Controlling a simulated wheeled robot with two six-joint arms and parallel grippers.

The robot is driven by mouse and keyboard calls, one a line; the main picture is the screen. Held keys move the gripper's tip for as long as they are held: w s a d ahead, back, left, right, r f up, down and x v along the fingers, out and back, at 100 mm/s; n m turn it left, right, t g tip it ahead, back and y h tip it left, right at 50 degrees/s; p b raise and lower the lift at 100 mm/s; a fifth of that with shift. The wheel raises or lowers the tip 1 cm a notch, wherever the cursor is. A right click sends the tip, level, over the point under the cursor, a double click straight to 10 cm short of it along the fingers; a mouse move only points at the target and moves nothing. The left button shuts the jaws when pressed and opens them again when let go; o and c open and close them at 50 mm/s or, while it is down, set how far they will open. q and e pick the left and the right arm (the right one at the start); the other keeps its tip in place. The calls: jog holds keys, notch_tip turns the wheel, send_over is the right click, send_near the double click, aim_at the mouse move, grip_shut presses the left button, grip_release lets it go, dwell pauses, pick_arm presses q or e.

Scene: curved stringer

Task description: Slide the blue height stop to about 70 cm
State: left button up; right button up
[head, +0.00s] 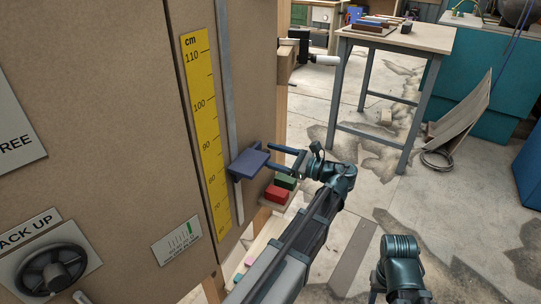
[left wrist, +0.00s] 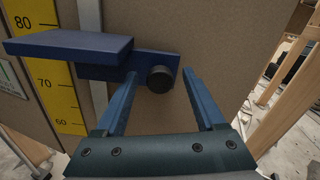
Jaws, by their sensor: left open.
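The blue height stop (head: 250,163) sits on a grey vertical rail (head: 229,85) beside the yellow cm scale (head: 204,120). It is near the 80 mark, but its exact reading cannot be told at this angle. The left wrist view shows its flat plate (left wrist: 68,45) and a round dark knob (left wrist: 160,79) on its block. My left gripper (head: 271,157) is open at the right side of the stop. Its two blue fingers (left wrist: 160,72) stand on either side of the knob, with gaps between.
Red (head: 277,194) and green (head: 286,181) blocks sit on a ledge just below my left gripper. A dark handwheel (head: 51,270) is on the brown panel at lower left. A metal-legged table (head: 400,36) stands farther back, with open floor before it.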

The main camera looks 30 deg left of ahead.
pick_arm(q)
jog(key=shift+a, duration=0.2)
grip_shut()
dwell(0.3)
dwell(1.1)
